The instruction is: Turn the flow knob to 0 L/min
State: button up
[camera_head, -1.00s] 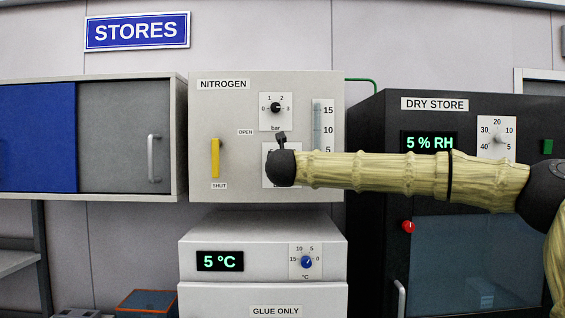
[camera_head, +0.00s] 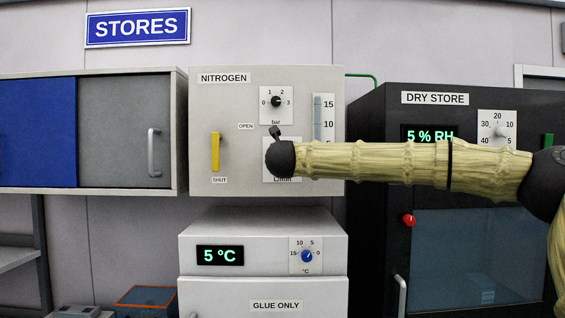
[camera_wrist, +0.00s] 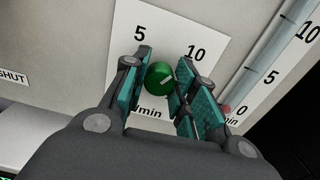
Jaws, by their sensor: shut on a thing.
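The flow knob (camera_wrist: 159,78) is a round green knob with a white pointer line, on a white scale plate (camera_wrist: 190,25) marked 5, 10 and L/min. My gripper (camera_wrist: 164,66) is shut on it, with teal-padded fingers on its left and right sides. The pointer line slants toward the upper right, roughly to the 10 side. The 0 mark of this scale is not visible. In the head view my wrist hides the knob and most of its plate (camera_head: 269,177) on the nitrogen panel (camera_head: 215,120).
A flow tube (camera_wrist: 275,55) stands right of the plate, with a red float (camera_wrist: 226,109) low near its 0 mark. A yellow lever (camera_head: 215,152) is left of my wrist, and a bar knob (camera_head: 276,102) is above. The dry store (camera_head: 375,240) is at right.

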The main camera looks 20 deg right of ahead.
jog(key=shift+f+n+p, duration=0.2)
jog(key=shift+n+p, duration=1.2)
jog(key=shift+n, duration=6.9)
jog(key=shift+f+n+p, duration=0.2)
jog(key=shift+n+p, duration=1.2)
jog(key=shift+n, duration=6.9)
jog(key=shift+f, duration=0.1)
jog(key=o, duration=1)
